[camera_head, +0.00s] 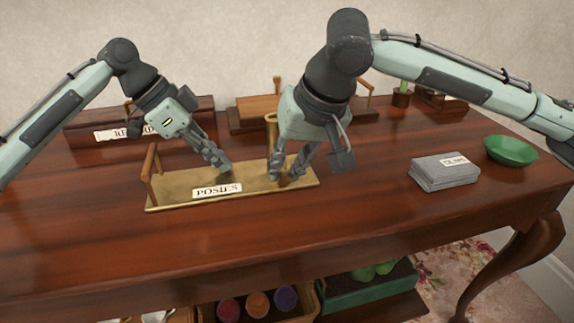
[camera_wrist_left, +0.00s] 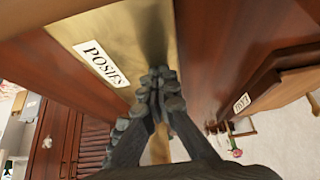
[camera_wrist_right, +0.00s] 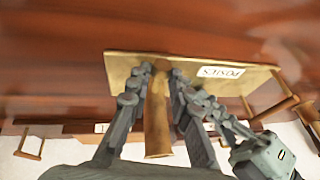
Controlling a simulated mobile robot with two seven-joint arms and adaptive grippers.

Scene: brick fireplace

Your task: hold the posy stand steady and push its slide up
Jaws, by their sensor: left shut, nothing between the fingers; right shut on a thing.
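The posy stand is a long brass plate (camera_head: 165,200) labelled POSIES, lying on the wooden table. A small wooden handle (camera_head: 150,165) rises at its left end and an upright brass tube (camera_head: 271,130) near its right end. My right gripper (camera_head: 290,175) is shut on the brass tube, with a finger on either side of it low near the plate; the tube (camera_wrist_right: 157,125) shows between the fingers in the right wrist view. My left gripper (camera_head: 222,168) is shut and empty, fingertips together (camera_wrist_left: 160,82) low over the middle of the plate. I cannot tell which part is the slide.
Behind stand a labelled wooden rack (camera_head: 125,133) and a wooden stand (camera_head: 255,108). To the right are a stack of grey cloths (camera_head: 443,172) and a green bowl (camera_head: 511,151). The table's front is clear. A lower shelf holds several coloured items.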

